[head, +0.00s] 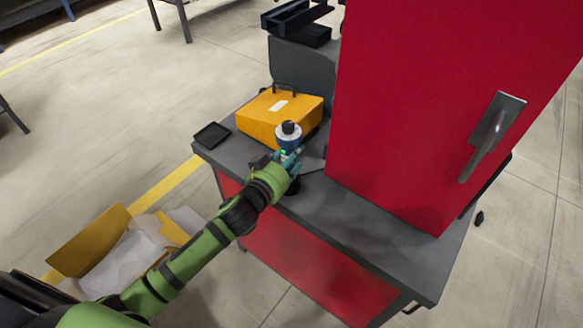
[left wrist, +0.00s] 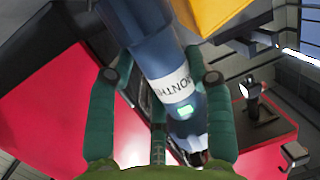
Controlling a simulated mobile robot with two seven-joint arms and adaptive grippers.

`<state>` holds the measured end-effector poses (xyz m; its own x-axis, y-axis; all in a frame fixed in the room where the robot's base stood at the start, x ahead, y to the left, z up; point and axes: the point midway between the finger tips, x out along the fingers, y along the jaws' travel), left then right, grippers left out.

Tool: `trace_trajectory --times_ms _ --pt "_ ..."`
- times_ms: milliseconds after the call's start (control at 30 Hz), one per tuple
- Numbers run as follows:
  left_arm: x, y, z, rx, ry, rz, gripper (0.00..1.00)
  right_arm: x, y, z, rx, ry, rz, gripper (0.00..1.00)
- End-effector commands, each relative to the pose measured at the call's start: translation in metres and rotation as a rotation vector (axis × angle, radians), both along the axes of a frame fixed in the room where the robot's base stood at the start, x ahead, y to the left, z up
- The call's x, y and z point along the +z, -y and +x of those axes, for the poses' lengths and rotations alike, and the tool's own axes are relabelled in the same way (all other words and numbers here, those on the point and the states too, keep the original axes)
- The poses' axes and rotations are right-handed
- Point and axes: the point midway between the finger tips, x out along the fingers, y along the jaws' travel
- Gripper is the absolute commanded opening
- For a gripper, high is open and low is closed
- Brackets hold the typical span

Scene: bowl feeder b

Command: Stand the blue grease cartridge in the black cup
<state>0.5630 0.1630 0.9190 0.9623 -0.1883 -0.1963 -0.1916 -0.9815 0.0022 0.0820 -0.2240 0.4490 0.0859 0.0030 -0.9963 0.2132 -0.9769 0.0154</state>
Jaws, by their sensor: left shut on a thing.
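The blue grease cartridge (head: 288,142) has a pale band and a dark top, and stands roughly upright in the head view. My left gripper (head: 291,157) is shut on it, above the grey bench top. In the left wrist view the cartridge (left wrist: 150,42) with its white lettered label runs between the two green fingers of my gripper (left wrist: 162,76). I cannot clearly make out the black cup. A dark shape (head: 293,187) shows just below my gripper, partly hidden by it, and I cannot tell what it is. My right gripper is not in view.
A yellow case (head: 270,117) with a handle stands just behind the cartridge. A shallow black tray (head: 212,135) lies at the bench's left corner. A tall red cabinet (head: 420,110) stands on the right. The bench's front strip (head: 350,225) is clear.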

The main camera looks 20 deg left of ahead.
Motion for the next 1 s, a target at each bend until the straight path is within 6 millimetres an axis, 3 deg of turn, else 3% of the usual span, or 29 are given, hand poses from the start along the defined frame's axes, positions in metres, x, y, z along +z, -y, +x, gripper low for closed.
trace_trajectory --times_ms 233,267,333,567,600,633,1000 --pt "-0.027 0.004 0.000 0.001 -0.001 -0.001 0.10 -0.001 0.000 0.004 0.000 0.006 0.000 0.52" --pt "-0.032 0.003 0.000 0.002 -0.001 0.000 0.04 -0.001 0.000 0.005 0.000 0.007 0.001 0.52" --pt "-0.040 0.003 0.000 0.002 -0.002 0.000 0.04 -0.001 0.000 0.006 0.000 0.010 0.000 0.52" --pt "-0.043 0.003 -0.001 0.000 0.000 -0.001 0.04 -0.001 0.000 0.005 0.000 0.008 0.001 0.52" --pt "-0.044 0.003 -0.001 0.001 -0.002 0.000 0.56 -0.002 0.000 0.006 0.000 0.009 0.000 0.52" --pt "-0.044 0.003 -0.001 0.001 -0.002 0.000 0.62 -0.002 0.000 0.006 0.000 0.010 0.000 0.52" --pt "-0.042 0.003 -0.003 0.000 0.000 0.000 0.62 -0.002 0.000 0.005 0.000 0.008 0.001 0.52"
